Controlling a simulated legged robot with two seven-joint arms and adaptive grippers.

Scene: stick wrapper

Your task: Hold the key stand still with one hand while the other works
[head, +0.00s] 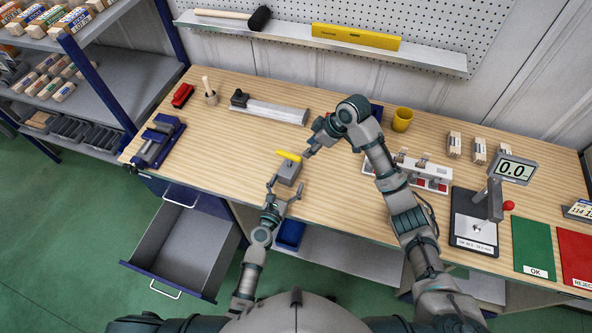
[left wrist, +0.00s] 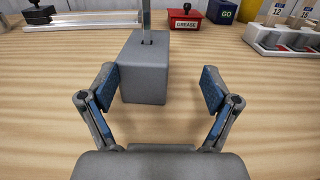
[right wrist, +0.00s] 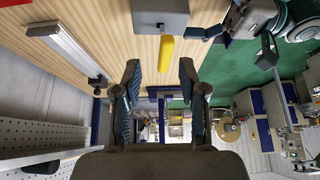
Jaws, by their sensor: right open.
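The key stand is a grey block (head: 288,173) on the wooden table, with a yellow bar (head: 289,156) above it. In the left wrist view the block (left wrist: 145,68) stands upright with a thin metal post on top. My left gripper (head: 286,189) is open at the block's near side, its fingers spread wider than the block and apparently short of it. My right gripper (head: 309,151) is open to the right of the yellow bar. In the right wrist view the bar (right wrist: 166,52) reaches toward the gap between the fingertips, apparently ungripped.
A long metal rail (head: 270,110) lies behind the stand. A white rack (head: 430,177) and a gauge with a display (head: 515,170) are on the right. A red GREASE box (left wrist: 184,18) is behind the stand. An open drawer (head: 185,245) juts out at front left.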

